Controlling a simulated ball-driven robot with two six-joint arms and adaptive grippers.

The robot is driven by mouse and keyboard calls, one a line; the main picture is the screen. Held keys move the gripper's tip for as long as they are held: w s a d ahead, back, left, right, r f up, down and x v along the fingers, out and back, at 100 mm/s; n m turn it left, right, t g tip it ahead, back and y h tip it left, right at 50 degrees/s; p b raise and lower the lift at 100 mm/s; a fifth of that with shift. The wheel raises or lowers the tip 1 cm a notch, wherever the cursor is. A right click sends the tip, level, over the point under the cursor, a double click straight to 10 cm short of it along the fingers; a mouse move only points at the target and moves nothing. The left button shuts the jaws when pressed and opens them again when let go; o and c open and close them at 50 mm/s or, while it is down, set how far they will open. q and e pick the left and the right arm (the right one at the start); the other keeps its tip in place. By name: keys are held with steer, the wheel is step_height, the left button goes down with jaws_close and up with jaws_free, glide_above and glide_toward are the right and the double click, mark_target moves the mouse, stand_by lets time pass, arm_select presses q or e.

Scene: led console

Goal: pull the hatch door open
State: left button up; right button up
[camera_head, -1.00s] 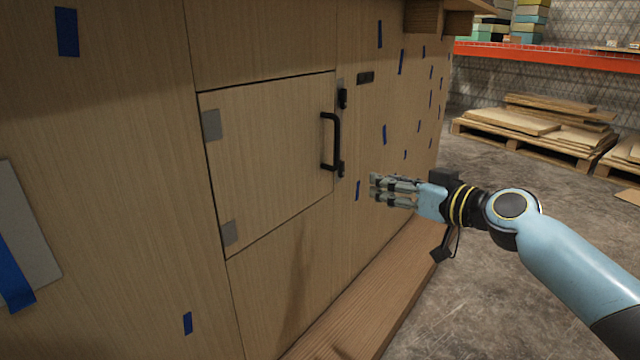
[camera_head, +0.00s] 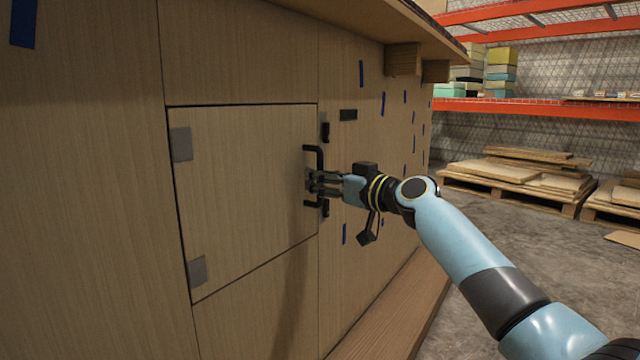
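The hatch door (camera_head: 245,185) is a square wooden panel in the console's wooden wall, with two grey hinges on its left side. It sits flush and closed. A black bar handle (camera_head: 319,156) is on its right edge. My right gripper (camera_head: 314,182) is at the middle of the handle, with its fingers reaching to the bar and partly covering it. I cannot tell whether the fingers are closed around the bar. My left gripper is not in view.
A black latch (camera_head: 325,132) sits beside the door's upper right edge. A wooden ledge (camera_head: 400,300) runs along the wall's foot. Pallets with boards (camera_head: 515,175) stand at the right, with bare floor before them.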

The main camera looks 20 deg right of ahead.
steer(key=shift+w+a, duration=0.25)
steer(key=shift+w, duration=0.2)
steer(key=shift+c, duration=0.2)
jaws_close()
